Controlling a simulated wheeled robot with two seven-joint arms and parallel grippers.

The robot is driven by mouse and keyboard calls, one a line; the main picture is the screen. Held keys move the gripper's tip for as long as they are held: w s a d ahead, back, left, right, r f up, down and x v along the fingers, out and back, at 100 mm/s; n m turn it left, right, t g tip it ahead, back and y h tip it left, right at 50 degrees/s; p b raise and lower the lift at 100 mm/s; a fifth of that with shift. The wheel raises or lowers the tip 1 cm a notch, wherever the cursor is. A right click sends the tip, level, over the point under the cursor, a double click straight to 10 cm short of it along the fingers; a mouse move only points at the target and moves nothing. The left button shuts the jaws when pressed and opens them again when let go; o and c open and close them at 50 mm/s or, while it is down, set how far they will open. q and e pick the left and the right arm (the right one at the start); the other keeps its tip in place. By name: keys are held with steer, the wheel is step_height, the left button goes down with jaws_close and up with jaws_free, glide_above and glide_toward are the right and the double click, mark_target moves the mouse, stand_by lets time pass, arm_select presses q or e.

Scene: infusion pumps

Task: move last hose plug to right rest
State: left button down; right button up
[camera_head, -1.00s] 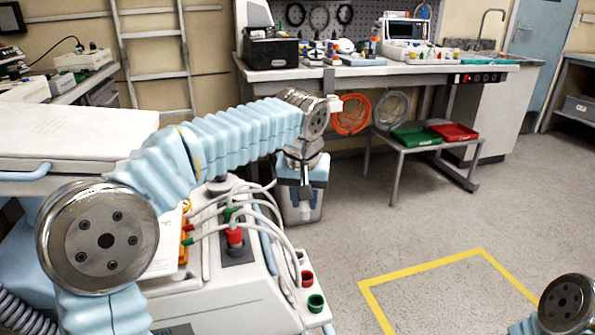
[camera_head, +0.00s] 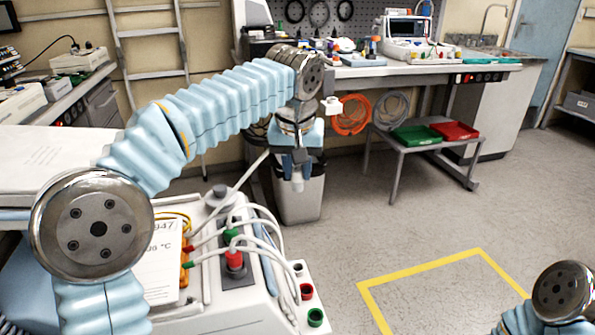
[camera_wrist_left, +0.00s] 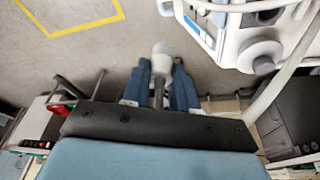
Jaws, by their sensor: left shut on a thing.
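My left gripper (camera_head: 297,170) is shut on a pale grey hose plug (camera_head: 297,184) and holds it up, tip down, beyond the pump's far right corner. In the left wrist view the plug (camera_wrist_left: 162,62) sits between the blue fingers (camera_wrist_left: 161,90). A white hose (camera_head: 245,176) runs from beside the gripper down to the pump (camera_head: 190,312). On the pump's right edge are a grey rest (camera_head: 298,268), a red rest (camera_head: 306,291) and a green rest (camera_head: 315,317). A green plug (camera_head: 231,236) and a red plug (camera_head: 235,260) stand in the dark panel. My right gripper is out of view.
A grey bin (camera_head: 298,205) stands on the floor behind the held plug. A grey round knob (camera_head: 217,194) rises from the pump's far end. Looping white hoses lie over the pump's top. Open floor with a yellow outline (camera_head: 420,268) is to the right.

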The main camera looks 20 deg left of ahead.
arm_select(q)
step_height(320, 180, up, 2)
steer(key=shift+p, duration=0.4)
steer(key=shift+s+a, duration=0.15)
steer(key=shift+a, duration=0.15)
steer(key=s+a+f+b, duration=0.1)
steer(key=s+a+b, duration=0.1)
steer(key=a, duration=0.2)
steer(key=s+a+f+b, duration=0.2)
steer(key=s+a, duration=0.1)
steer(key=a, duration=0.1)
steer(key=s+a+f+b, duration=0.1)
steer(key=s+a+b, duration=0.1)
steer(key=a, duration=0.2)
steer(key=shift+s+f+b, duration=0.15)
steer(key=shift+s+b, duration=0.05)
steer(key=shift+b, duration=0.2)
steer(key=shift+f+b, duration=0.35)
steer(key=shift+f, duration=0.15)
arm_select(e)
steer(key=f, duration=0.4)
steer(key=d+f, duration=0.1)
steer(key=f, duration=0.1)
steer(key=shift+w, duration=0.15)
arm_select(q)
steer(key=shift+s, duration=0.15)
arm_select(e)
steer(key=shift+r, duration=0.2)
